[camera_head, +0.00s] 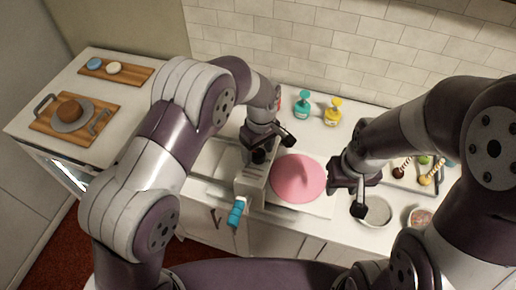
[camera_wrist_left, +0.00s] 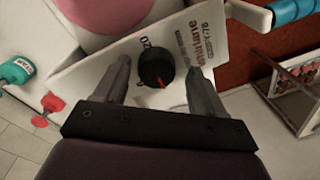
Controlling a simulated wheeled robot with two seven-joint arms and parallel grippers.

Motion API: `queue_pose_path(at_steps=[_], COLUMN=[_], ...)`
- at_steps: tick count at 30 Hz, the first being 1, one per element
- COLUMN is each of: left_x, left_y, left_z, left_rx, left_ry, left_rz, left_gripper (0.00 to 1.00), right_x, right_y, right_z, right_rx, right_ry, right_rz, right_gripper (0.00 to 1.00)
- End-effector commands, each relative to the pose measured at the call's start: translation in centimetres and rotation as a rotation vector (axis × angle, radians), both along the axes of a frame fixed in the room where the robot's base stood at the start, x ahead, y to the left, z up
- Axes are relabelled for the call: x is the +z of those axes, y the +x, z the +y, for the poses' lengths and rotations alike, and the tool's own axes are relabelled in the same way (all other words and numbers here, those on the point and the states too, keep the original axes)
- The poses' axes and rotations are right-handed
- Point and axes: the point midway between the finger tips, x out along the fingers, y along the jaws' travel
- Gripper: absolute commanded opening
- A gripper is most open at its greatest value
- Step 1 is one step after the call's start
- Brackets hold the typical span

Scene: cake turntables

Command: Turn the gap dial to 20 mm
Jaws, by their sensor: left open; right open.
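The gap dial (camera_wrist_left: 155,67) is a round black knob with a red pointer mark, set on a white panel (camera_wrist_left: 98,72) with dark printing. In the left wrist view its red mark faces down toward my gripper's palm, slightly right. In the head view my left gripper (camera_head: 273,148) hides the dial. My right gripper (camera_head: 346,198) is open and empty, right of the pink turntable.
The pink turntable (camera_head: 298,178) stands beside the machine, which has a teal handle (camera_head: 237,212). Teal (camera_head: 302,103) and yellow (camera_head: 333,112) bottles stand behind. A bowl (camera_head: 374,213) and a tray of utensils (camera_head: 425,172) are at right.

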Motion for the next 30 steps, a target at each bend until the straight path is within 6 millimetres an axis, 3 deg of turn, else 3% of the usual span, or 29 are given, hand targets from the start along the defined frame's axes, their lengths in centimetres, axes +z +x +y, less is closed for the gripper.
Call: queue_pose_path(at_steps=[5,10,11,20,30], left_x=[-0.08,-0.06,-0.06,-0.01,-0.05], left_y=[0.00,0.00,0.01,0.01,0.02], left_z=[0.00,0.00,-0.01,-0.03,-0.09], left_rx=[0.000,0.000,0.000,-0.023,-0.227], left_ry=[0.000,0.000,0.000,0.000,0.001], left_rz=[0.000,0.000,0.000,0.000,-0.002], left_gripper=[0.70,0.18,0.14,0.14,0.14], right_x=[-0.06,-0.06,-0.06,-0.14,-0.71], right_y=[0.00,0.00,0.00,0.00,0.01], right_z=[0.00,0.00,0.00,0.00,0.00], right_rx=[0.000,0.000,0.000,0.000,0.000], right_ry=[0.000,0.000,0.000,0.000,0.000], right_rz=[0.000,0.000,0.000,0.000,0.000], right_gripper=[0.43,0.43,0.43,0.43,0.43])
